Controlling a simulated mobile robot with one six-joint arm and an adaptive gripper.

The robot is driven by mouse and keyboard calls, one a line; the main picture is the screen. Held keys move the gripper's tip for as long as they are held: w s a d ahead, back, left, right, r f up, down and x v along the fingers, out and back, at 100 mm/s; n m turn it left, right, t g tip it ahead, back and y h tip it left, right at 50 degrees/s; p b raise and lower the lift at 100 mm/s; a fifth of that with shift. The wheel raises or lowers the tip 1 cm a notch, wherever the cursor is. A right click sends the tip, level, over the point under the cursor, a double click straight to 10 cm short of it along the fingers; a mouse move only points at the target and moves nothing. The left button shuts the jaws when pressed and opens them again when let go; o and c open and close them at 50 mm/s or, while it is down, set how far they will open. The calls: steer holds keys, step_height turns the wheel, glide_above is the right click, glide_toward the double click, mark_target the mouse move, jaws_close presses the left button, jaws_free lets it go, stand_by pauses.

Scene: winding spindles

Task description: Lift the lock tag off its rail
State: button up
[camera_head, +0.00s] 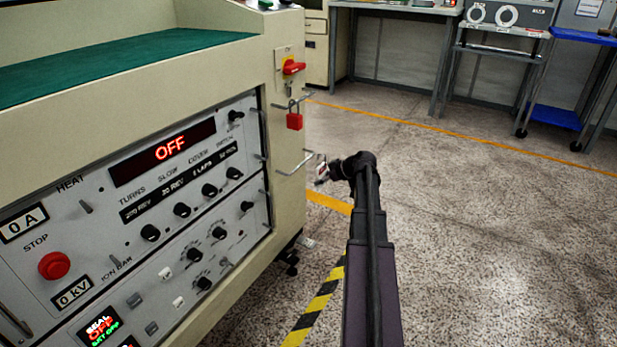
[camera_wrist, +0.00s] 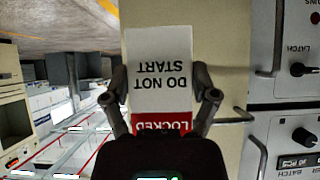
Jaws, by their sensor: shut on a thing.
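The lock tag (camera_wrist: 158,50) is white with a red band reading "LOCKED" and "DO NOT START". It appears upside down in the wrist view. My gripper (camera_wrist: 160,80) is shut on it, one finger at each side edge. In the head view, my gripper (camera_head: 324,172) is small, with the tag (camera_head: 321,167) at its tip. A bent metal rail (camera_head: 293,172) sticks out of the cabinet's side just left of the tag. I cannot tell whether the tag touches the rail.
A red padlock (camera_head: 294,121) hangs from an upper rail, below a red rotary switch (camera_head: 293,68). The control cabinet (camera_head: 291,210) stands close on the left. Open floor (camera_head: 480,230) lies to the right; benches and a blue cart (camera_head: 556,118) stand at the back.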

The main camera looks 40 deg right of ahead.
steer(key=shift+s+d, duration=0.35)
steer(key=shift+s, duration=0.5)
steer(key=shift+s, duration=0.1)
steer(key=s+d+r+p, duration=0.3)
steer(key=s, duration=0.4)
stand_by(0.7)
steer(key=shift+s, duration=0.1)
steer(key=shift+r, duration=0.15)
